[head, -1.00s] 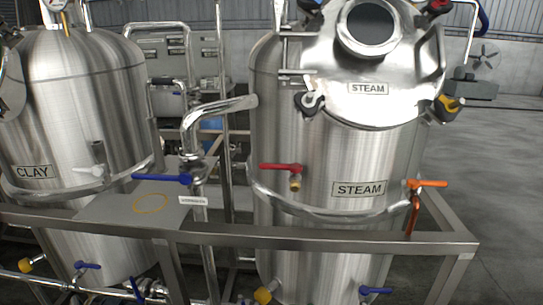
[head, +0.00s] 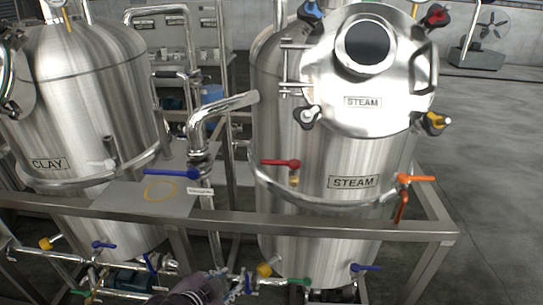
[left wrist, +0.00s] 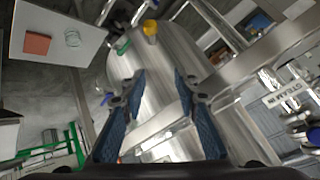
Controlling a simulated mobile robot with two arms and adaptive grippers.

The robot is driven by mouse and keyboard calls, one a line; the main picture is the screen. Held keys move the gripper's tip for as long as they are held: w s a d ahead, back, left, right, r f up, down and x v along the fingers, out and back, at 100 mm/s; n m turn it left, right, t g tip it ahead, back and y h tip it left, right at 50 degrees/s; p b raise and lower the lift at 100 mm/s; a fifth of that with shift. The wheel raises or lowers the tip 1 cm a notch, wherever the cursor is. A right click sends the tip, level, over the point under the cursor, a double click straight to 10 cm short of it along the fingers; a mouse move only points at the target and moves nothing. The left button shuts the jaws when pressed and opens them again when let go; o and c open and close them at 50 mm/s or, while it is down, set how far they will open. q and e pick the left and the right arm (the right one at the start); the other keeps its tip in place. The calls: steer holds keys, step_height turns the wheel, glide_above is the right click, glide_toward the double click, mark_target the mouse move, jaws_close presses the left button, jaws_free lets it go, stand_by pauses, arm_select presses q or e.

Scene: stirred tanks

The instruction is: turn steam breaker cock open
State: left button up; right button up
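The steel steam tank (head: 335,232) stands right of centre in the head view, with two STEAM labels. A cock with a red handle (head: 281,163) sits on its front left, the handle lying sideways. I cannot tell which is the breaker cock. My left gripper (head: 207,287) shows at the bottom edge of the head view, below and left of both handles. In the left wrist view the left gripper (left wrist: 160,84) is open, with nothing between its blue fingers. My right gripper is not in view.
A steel frame rail (head: 310,231) runs in front of the tanks. The clay tank (head: 80,80) stands at left. A blue-handled valve (head: 170,174) sits on the pipe between them. Below are a yellow fitting (head: 264,270) and a green handle (head: 292,281).

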arm_select(q)
steer(key=w+d+r+m+t+h, duration=0.2)
steer(key=w+d+r+m+t, duration=0.2)
steer(key=w+r+m, duration=0.55)
steer(key=m+t+h, duration=0.2)
steer(key=m, duration=0.1)
glide_toward(270, 164)
steer(key=x, duration=0.3)
steer(key=shift+n, duration=0.25)
steer(key=p+x, duration=0.2)
steer(key=x, duration=0.4)
steer(key=shift+w+d+r, duration=0.1)
steer(key=shift+w, duration=0.2)
steer(key=shift+w+d+f, duration=0.25)
steer(key=shift+w, duration=0.35)
jaws_close()
